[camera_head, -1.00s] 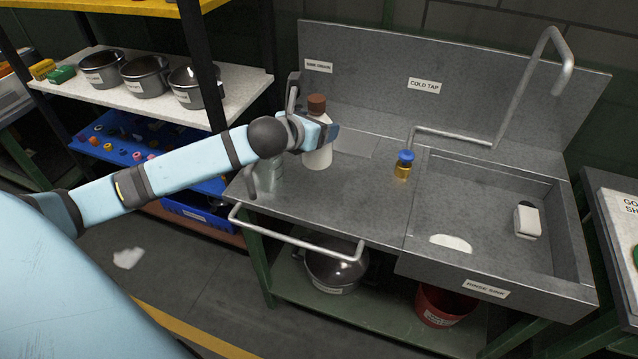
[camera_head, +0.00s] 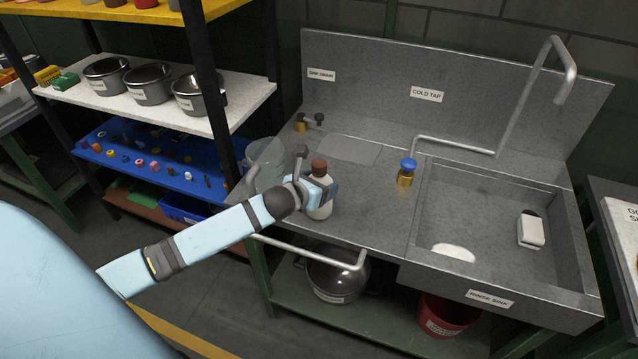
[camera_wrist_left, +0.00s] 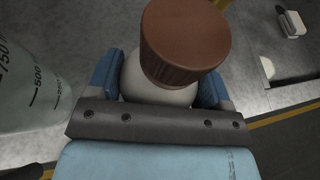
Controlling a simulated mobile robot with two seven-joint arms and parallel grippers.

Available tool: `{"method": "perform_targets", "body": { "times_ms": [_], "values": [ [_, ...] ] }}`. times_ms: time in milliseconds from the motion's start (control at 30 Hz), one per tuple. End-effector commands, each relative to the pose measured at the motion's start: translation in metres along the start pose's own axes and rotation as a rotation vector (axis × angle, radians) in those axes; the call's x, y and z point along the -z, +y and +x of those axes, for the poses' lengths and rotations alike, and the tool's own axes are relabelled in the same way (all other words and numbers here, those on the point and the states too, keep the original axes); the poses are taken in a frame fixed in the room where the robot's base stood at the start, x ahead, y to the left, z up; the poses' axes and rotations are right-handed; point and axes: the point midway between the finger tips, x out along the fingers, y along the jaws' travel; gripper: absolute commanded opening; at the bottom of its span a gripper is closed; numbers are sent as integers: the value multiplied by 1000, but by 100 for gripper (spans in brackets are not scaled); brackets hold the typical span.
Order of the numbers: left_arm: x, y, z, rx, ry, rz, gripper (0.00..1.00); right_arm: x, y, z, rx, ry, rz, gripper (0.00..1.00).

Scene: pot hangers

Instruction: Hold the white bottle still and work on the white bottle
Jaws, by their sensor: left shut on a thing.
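The white bottle (camera_head: 319,206) with a brown cap (camera_head: 319,167) is upright over the left part of the steel counter, near its front edge. I cannot tell whether its base touches the counter. My left gripper (camera_head: 322,190) is shut on the bottle's upper body, below the cap. In the left wrist view the brown cap (camera_wrist_left: 186,42) is large and close, and the blue fingers of my left gripper (camera_wrist_left: 160,85) sit on both sides of the white bottle (camera_wrist_left: 150,88). The bottle's lower part is hidden there. My right gripper is not in view.
A clear graduated beaker (camera_head: 265,160) stands left of the gripper, and is close in the left wrist view (camera_wrist_left: 28,88). A blue-topped brass tap valve (camera_head: 406,173) stands right. A rail (camera_head: 310,248) runs along the counter front. The rinse sink (camera_head: 490,220) is farther right.

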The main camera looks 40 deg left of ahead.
Motion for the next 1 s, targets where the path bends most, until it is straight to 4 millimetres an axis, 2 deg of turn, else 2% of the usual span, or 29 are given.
{"method": "perform_targets", "body": {
  "times_ms": [267, 300, 367, 400, 733, 867, 1000],
  "values": [
    [2, 0, 1, 0, -1, 0, 7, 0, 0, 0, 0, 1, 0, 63],
    [2, 0, 1, 0, -1, -1, 83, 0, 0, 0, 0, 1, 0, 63],
    [2, 0, 1, 0, 0, -1, 96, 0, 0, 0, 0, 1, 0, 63],
    [2, 0, 1, 0, 0, -1, 99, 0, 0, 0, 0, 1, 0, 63],
    [-1, 0, -2, 1, 0, 0, 99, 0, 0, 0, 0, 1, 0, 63],
    [0, 0, -21, 1, 1, 3, 99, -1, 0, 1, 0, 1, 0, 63],
    [1, 0, -52, 1, 2, 4, 99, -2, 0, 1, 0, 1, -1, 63]
  ]
}}
